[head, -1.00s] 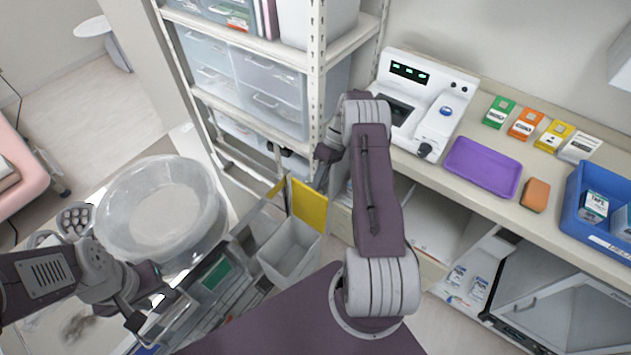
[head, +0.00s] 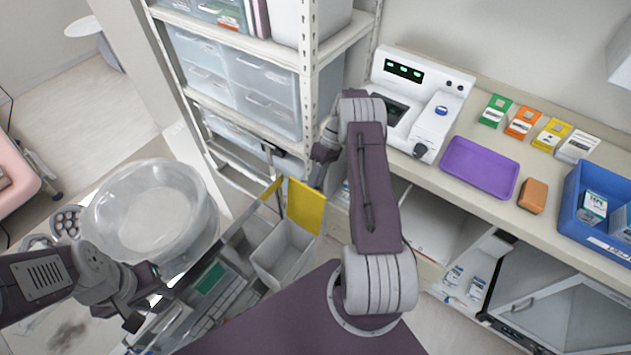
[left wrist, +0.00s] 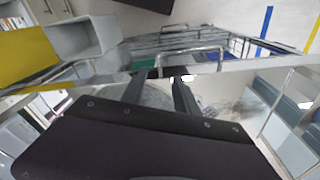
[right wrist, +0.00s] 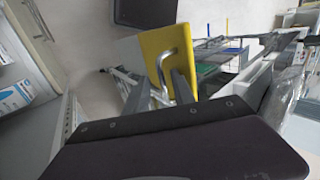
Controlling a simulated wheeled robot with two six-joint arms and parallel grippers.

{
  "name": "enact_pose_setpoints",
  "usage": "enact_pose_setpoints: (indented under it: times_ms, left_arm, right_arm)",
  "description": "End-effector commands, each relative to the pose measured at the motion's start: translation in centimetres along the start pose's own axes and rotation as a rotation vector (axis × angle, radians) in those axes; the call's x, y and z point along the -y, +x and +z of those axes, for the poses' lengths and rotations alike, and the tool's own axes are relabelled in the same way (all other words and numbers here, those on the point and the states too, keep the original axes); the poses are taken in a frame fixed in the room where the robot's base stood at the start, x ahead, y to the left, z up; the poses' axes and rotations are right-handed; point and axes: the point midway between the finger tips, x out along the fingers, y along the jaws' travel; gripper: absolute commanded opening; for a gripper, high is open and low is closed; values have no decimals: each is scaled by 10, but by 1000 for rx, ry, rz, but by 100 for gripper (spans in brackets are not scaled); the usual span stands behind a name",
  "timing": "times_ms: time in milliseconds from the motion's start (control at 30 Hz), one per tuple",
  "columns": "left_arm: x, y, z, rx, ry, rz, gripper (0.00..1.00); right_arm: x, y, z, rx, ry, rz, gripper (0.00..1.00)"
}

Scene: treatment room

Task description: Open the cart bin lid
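The cart bin (head: 283,255) is a grey open-topped box on the side of the cart. Its yellow lid (head: 306,207) stands raised, close to upright, at the bin's far edge, and the bin's inside shows. My right gripper (head: 319,178) is at the lid's upper edge. In the right wrist view its fingers are apart, with the lid (right wrist: 158,50) and its metal handle (right wrist: 168,66) close in front; I cannot tell whether a finger touches the handle. My left gripper (head: 152,307) is open and empty by the cart rail; its fingers show apart in the left wrist view (left wrist: 160,88).
A large clear basin (head: 150,215) stands left of the cart tray (head: 235,285). A metal shelf rack (head: 308,90) with drawers is behind the bin. The counter (head: 430,175) on the right holds a white device (head: 415,100), a purple tray (head: 480,167) and a blue crate (head: 572,215).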

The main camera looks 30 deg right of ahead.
Motion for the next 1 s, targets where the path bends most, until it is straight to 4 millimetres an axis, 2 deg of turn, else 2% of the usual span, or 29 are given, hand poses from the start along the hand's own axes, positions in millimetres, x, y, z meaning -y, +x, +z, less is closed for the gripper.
enact_pose_setpoints:
  times_ms: [333,700,1000]
  left_arm:
    - [0,0,0,0,0,0,36]
    - [0,6,1,0,0,0,36]
    - [0,6,1,0,0,0,36]
  right_arm:
    - [0,-7,-1,-4,-2,4,30]
    - [-1,-67,-1,-3,-2,4,30]
    - [0,-89,-1,-2,-1,3,30]
